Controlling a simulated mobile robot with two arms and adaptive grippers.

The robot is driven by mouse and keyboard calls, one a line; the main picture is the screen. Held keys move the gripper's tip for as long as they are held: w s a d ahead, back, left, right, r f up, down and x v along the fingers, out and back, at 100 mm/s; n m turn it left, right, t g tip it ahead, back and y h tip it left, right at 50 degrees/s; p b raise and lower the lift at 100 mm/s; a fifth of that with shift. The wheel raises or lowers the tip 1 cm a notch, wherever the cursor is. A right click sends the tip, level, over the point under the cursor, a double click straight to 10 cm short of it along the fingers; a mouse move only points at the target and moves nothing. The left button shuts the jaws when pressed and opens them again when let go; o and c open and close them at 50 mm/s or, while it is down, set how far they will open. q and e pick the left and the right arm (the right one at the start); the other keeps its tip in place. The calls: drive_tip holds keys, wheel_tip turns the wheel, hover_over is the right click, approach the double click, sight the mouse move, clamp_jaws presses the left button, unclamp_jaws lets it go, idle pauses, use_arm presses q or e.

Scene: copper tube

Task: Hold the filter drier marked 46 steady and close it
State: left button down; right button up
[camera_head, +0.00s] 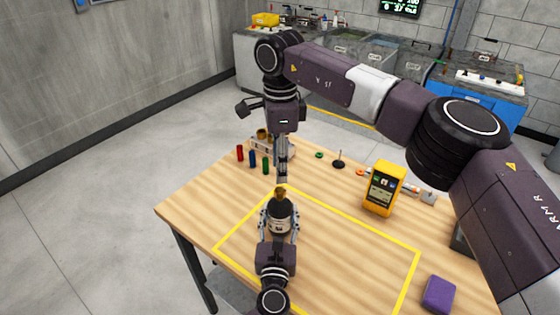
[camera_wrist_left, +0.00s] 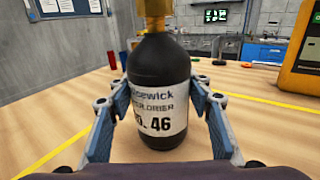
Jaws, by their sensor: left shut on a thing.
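The filter drier marked 46 (camera_head: 280,217) is a black bottle with a white label and a brass top (camera_head: 280,193). It stands upright inside the yellow outline on the table. In the left wrist view the label (camera_wrist_left: 158,115) reads 46, and the brass top is cut off by the upper edge. My left gripper (camera_head: 279,227) is shut on the drier, with a finger on each side of its body. My right gripper (camera_head: 281,178) points down just above the brass top. Its fingers are seen edge-on, so their opening and any contact with the brass are unclear.
Red (camera_head: 240,153), blue (camera_head: 252,159) and green (camera_head: 265,165) cylinders stand behind on the left. A yellow meter (camera_head: 383,188) stands on the right, and a purple block (camera_head: 439,294) lies at front right. The yellow-outlined area (camera_head: 345,250) right of the drier is clear.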

sight(280, 189)
drive_tip(key=n, duration=0.6)
drive_tip(key=shift+r+n, duration=0.2)
drive_tip(key=shift+n, duration=0.1)
drive_tip(key=n, duration=0.7)
drive_tip(key=shift+r, duration=0.2)
drive_tip(key=shift+f, duration=4.05)
drive_tip(key=shift+c, duration=0.7)
clamp_jaws()
